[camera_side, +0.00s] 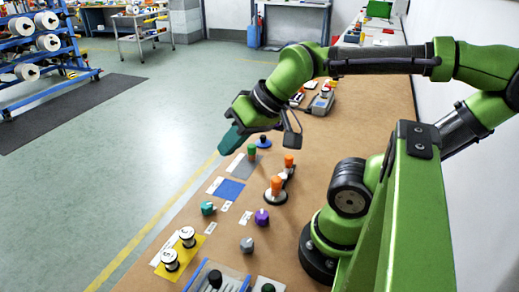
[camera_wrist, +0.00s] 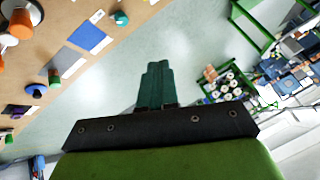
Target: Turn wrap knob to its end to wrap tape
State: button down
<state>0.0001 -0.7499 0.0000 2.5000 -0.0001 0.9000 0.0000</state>
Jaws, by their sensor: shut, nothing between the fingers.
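Small knobs stand on the brown bench: a teal knob (camera_side: 208,208), a purple knob (camera_side: 262,216) and a grey knob (camera_side: 247,244), with white labels near them. I cannot read the labels, so I cannot tell which is the wrap knob. My gripper (camera_side: 223,151) is shut and empty, with teal fingers pressed together.
Orange-topped posts (camera_side: 277,184), a green cylinder (camera_side: 252,151), a blue disc (camera_side: 263,143) and a blue square (camera_side: 229,189) lie on the bench. White spools (camera_side: 188,236) stand on a yellow plate (camera_side: 196,252) at the front. Open floor (camera_side: 130,150) lies left of the bench.

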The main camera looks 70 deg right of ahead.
jog(key=c, duration=1.8)
grip_release()
jog(key=shift+o, duration=1.2)
jog(key=shift+f, duration=0.15)
jog(key=o, duration=0.7)
jog(key=f+g, duration=0.1)
jog(key=w+f+n+g, duration=0.1)
jog(key=a+f+g, duration=0.1)
jog(key=shift+w+f+n, duration=0.35)
jog(key=shift+w+n, duration=0.05)
jog(key=shift+o, duration=1)
jog(key=f+n+g+h, duration=0.2)
jog(key=n+g, duration=0.1)
jog(key=d+f+n+g, duration=0.1)
jog(key=f+n+g, duration=0.1)
jog(key=shift+w+h, duration=0.35)
jog(key=shift+h, duration=0.05)
jog(key=n+g+h, duration=0.2)
jog(key=n+g, duration=0.1)
jog(key=n, duration=0.1)
send_near(260, 214)
jog(key=x, duration=0.8)
jog(key=shift+s+f, duration=0.15)
jog(key=shift+f, duration=0.2)
